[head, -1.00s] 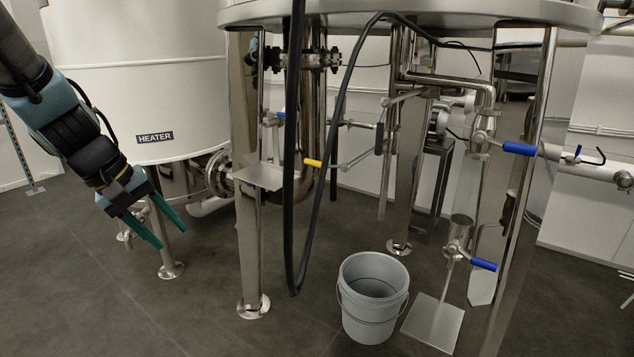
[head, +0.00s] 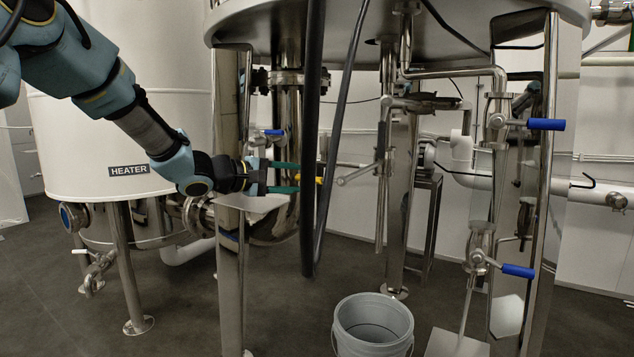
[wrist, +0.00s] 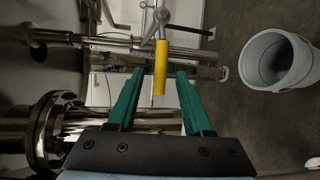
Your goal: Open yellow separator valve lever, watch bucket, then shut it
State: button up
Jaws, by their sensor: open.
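The yellow valve lever (wrist: 160,68) is in the wrist view, with its end between the two green fingertips of my gripper (wrist: 158,75). A gap shows on each side of it, so the fingers do not appear to touch it. The grey bucket (head: 372,325) stands on the floor below and to the right, cut by the frame's bottom edge. It also shows in the wrist view (wrist: 262,62).
Black hoses (head: 312,150) hang in front of the lever. A small steel plate (head: 255,203) lies just under my gripper. Blue-handled valves (head: 545,124) are at the right. The white heater tank (head: 110,130) stands behind my arm. Steel legs (head: 230,270) hold the tank.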

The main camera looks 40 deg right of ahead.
aim_at(317, 179)
jog(key=x, duration=0.6)
jog(key=shift+s+d+f, duration=0.1)
jog(key=shift+d, duration=0.3)
grip_shut()
dwell(1.0)
